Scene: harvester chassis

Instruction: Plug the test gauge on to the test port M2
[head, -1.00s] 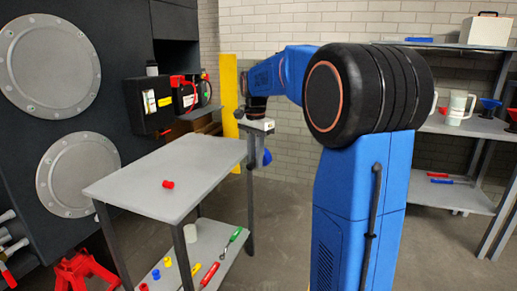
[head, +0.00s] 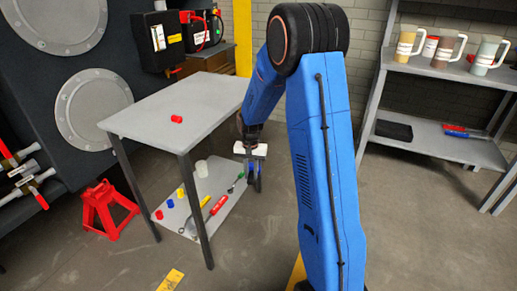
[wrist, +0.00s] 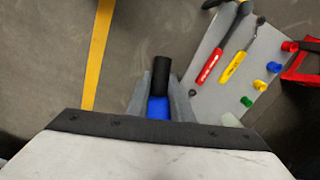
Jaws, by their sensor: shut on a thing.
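My gripper (head: 253,180) hangs low beside the right side of the grey cart. In the wrist view my gripper (wrist: 160,95) is shut on a blue piece with a black cylindrical end, seemingly the test gauge (wrist: 158,107). The black end sticks out past the fingertips. No dial face shows, and much of the piece is hidden between the fingers. I cannot pick out test port M2 in either view. Pipes with red-handled valves (head: 22,172) show at the left edge of the head view.
A grey cart (head: 150,120) bears a red cap (head: 177,119). Its lower shelf (head: 226,206) holds tools, several coloured caps and a white cup. A red jack stand (head: 103,204) stands left of it. Shelving (head: 425,150) with mugs stands right. Floor in front is mostly clear.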

